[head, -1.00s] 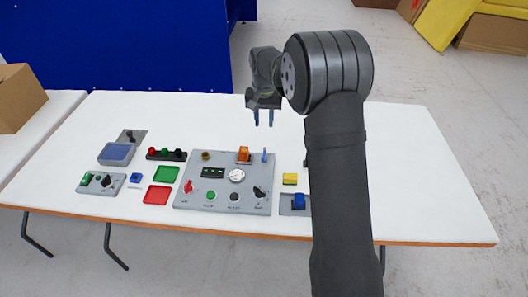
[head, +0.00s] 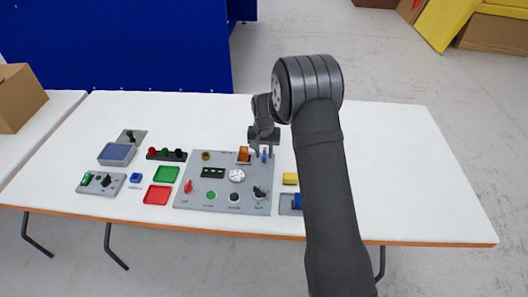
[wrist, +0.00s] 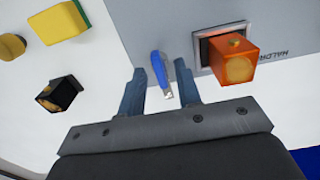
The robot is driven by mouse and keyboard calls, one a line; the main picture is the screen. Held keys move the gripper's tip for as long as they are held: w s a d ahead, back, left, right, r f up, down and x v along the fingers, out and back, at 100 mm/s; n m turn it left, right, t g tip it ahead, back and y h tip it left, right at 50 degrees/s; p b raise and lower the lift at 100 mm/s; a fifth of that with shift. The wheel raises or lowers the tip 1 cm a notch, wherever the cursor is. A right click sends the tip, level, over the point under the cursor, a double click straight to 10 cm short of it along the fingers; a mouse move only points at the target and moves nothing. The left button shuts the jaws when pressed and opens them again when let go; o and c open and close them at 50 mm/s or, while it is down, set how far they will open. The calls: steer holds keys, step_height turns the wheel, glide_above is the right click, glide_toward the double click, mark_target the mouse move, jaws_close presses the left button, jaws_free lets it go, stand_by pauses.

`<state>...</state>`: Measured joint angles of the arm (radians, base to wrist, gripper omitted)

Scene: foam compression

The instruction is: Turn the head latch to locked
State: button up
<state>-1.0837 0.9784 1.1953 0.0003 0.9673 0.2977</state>
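A small blue lever (head: 264,157), which I take to be the head latch, stands upright at the far right corner of the grey control panel (head: 222,204). In the wrist view the blue lever (wrist: 160,68) lies between the two fingers of my gripper (wrist: 159,78), with a gap on each side. My gripper (head: 263,149) is open, low over that corner, and holds nothing. The lever's lock marking cannot be read.
An orange block-shaped switch (head: 243,154) sits just left of the lever, and it is close to the right finger in the wrist view (wrist: 235,62). A yellow block (head: 290,179) and a blue switch (head: 298,199) are to the right. The white table (head: 400,150) is clear farther right.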

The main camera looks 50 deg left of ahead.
steer(key=shift+c, duration=0.4)
jaws_close()
steer(key=shift+n, duration=0.3)
steer(key=n, duration=0.3)
steer(key=shift+n, duration=0.3)
steer(key=n, duration=0.4)
steer(key=shift+n, duration=0.3)
steer(key=n, duration=0.4)
steer(key=shift+n, duration=2.5)
